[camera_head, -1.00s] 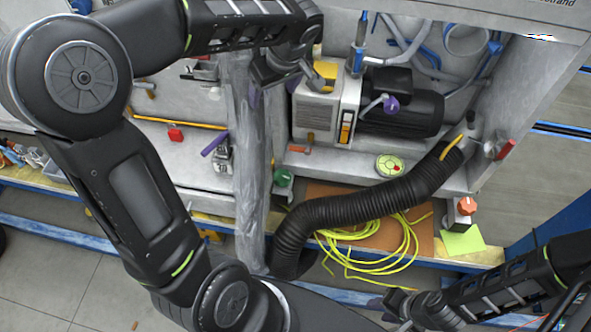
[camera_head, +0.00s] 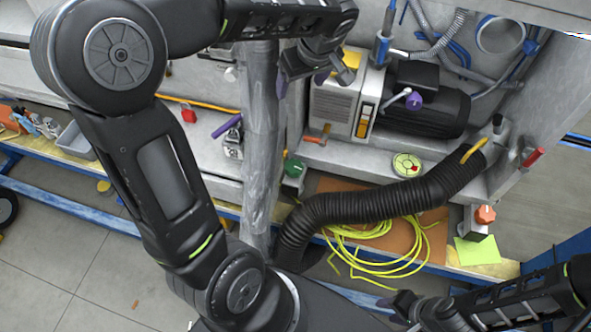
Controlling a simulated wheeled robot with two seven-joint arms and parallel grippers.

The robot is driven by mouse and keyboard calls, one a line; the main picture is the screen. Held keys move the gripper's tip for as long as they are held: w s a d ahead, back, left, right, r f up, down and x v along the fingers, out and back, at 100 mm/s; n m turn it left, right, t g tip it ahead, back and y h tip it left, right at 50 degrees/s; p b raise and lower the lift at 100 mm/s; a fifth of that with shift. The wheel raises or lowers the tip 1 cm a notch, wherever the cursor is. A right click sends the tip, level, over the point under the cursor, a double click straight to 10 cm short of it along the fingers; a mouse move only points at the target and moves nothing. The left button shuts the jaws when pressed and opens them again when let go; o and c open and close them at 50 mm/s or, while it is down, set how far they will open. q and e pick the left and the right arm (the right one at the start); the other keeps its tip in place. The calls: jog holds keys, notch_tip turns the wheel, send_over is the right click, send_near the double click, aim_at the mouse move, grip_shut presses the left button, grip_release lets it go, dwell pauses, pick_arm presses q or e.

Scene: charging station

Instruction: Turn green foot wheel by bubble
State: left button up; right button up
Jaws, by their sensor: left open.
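A green foot wheel (camera_head: 294,171) stands at the front of the grey bench, just right of the wrapped vertical post. A round yellow-green disc with a red spot (camera_head: 407,165), which looks like the bubble level, lies on the bench to its right. My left gripper (camera_head: 306,76) is open over the left side of the grey pump, above and behind the green wheel and apart from it. My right gripper (camera_head: 402,308) is low at the bottom right, in front of the bench. Its dark fingers are too unclear to tell their opening.
A thick black corrugated hose (camera_head: 385,203) curves in front of the disc and right of the green wheel. The grey pump (camera_head: 338,105) stands behind. An orange knob (camera_head: 485,214) is at the right. Yellow cable (camera_head: 375,262) lies coiled below. The plastic-wrapped post (camera_head: 261,150) rises beside the wheel.

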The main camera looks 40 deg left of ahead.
pick_arm(q)
jog(key=b, duration=3)
send_near(295, 168)
jog(key=f, duration=0.1)
jog(key=shift+w+a+p, duration=0.15)
jog(key=shift+a+p, duration=0.1)
jog(key=shift+p, duration=0.1)
jog(key=shift+f, duration=0.15)
jog(key=b+x, duration=0.1)
jog(key=x, duration=0.6)
jog(key=shift+a+f, duration=0.1)
jog(key=shift+f, duration=0.25)
jog(key=shift+c, duration=0.5)
jog(key=c, duration=1.2)
jog(key=shift+c, duration=0.2)
